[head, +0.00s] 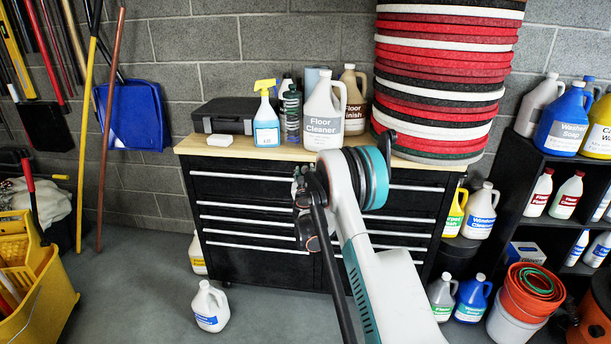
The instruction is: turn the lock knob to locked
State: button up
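I cannot make out a lock knob. The black drawer cabinet (245,262) with a wooden top stands against the back wall. My arm reaches up from the bottom right in front of it and covers its middle. What seems to be my gripper (301,190) is a small dark and grey shape in front of the upper drawers. Its fingers are too small and too hidden to read, and I see nothing held. I cannot tell whether it touches the cabinet.
Bottles and a dark case (224,115) stand on the cabinet top, with a tall stack of floor pads (445,80) at right. A white jug (209,306) stands on the floor. A yellow mop bucket (40,300) is at left, and a black shelf (510,190) at right.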

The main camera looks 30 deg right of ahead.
jog(key=c, duration=0.7)
jog(key=shift+c, duration=0.2)
jog(key=m, duration=0.4)
jog(key=shift+m+t, duration=0.3)
jog(key=o, duration=0.8)
jog(key=shift+f, duration=0.1)
